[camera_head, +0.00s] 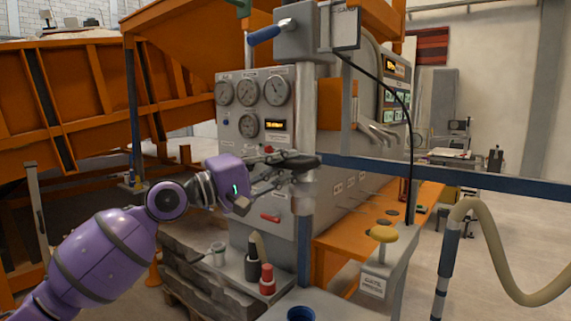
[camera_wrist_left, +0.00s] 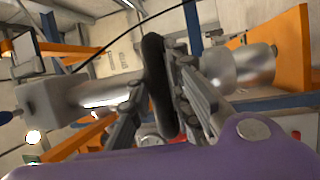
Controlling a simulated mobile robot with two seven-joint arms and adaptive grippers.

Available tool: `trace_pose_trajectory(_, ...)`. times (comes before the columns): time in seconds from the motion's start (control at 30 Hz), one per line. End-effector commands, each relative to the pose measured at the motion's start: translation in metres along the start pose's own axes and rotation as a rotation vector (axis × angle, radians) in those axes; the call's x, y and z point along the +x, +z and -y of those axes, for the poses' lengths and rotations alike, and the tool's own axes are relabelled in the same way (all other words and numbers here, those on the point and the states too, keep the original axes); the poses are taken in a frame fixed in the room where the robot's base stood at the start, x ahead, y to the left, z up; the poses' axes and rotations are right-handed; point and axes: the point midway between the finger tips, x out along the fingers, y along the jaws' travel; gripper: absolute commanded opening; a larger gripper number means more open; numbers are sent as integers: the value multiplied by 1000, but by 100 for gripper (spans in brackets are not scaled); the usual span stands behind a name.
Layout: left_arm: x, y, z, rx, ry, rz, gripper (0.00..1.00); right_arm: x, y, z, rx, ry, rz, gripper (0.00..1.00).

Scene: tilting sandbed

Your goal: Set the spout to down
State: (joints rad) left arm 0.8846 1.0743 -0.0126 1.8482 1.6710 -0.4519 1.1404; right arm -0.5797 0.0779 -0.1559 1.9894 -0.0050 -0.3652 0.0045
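The spout is not clearly identifiable. A dark elongated bar (camera_head: 304,161), which may be the spout or its handle, sits at the upright grey pipe (camera_head: 305,110) in front of the gauge panel. It lies about level in the head view. My left gripper (camera_head: 280,170) reaches it from the left. In the left wrist view the dark bar (camera_wrist_left: 157,80) stands between the fingers of my left gripper (camera_wrist_left: 157,90), which appear closed on its sides. The fingers partly cover the bar and its joint to the pipe. My right gripper is in neither view.
A blue-handled lever (camera_head: 265,35) is above the gauge panel (camera_head: 235,110). A blue rail (camera_head: 450,176) runs to the right. A yellow knob (camera_head: 383,234) tops a post at lower right.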

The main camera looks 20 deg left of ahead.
Motion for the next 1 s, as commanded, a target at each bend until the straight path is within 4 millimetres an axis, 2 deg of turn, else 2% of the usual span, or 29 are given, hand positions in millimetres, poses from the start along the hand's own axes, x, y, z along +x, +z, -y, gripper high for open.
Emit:
trace_pose_trajectory(0.1,0,0,-2,-1,5,-1,0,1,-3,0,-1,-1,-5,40)
trace_pose_trajectory(0.37,0,-1,-3,-2,8,-2,0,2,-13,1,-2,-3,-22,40)
trace_pose_trajectory(0.53,-2,0,11,-6,6,-2,0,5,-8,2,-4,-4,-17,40)
trace_pose_trajectory(0.67,-6,1,38,-11,2,-2,0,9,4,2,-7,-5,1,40)
trace_pose_trajectory(1.0,-22,9,137,-16,-3,-1,0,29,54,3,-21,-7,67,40)
